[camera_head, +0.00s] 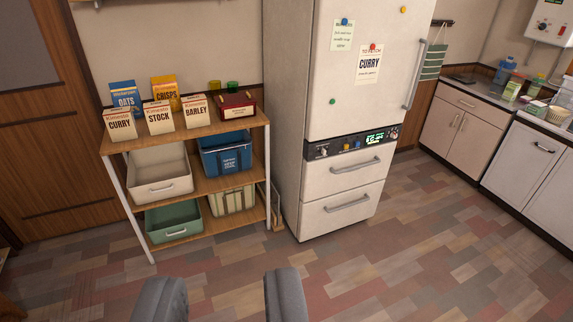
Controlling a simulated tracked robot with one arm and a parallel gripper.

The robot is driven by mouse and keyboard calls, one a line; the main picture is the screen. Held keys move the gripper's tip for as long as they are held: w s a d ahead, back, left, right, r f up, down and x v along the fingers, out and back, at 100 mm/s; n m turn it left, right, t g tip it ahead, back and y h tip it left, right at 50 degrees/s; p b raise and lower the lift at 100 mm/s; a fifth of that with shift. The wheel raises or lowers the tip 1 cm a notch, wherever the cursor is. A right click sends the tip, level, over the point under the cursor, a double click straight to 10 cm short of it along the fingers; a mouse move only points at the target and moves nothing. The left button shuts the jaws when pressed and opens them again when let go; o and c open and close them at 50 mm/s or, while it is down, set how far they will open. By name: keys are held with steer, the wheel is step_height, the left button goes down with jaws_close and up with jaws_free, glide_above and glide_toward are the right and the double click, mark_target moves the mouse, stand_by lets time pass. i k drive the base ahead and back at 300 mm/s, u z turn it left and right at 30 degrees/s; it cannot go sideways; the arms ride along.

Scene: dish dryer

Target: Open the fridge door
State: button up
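The fridge (289,120) is a tall cream unit standing in the middle of the view. Its upper door (363,75) is shut and carries notes and coloured magnets. The door's vertical handle (416,75) is a metal bar on the door's right side. Below a dark control panel are two shut drawers with horizontal handles. My gripper (226,297) shows at the bottom of the view as two grey fingers spread apart, with only floor between them. It is open and empty, well short of the fridge and left of the handle.
A wooden shelf (203,186) with boxes and bins stands left of the fridge. Cream cabinets (462,131) with a cluttered counter run along the right. A wall unit (550,22) hangs at the upper right. The tiled floor (420,240) before the fridge is clear.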

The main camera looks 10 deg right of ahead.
mark_target(368, 56)
steer(key=u, duration=0.05)
steer(key=i, duration=1.2)
steer(key=z, duration=1.7)
steer(key=i, duration=2.4)
steer(key=u, duration=1)
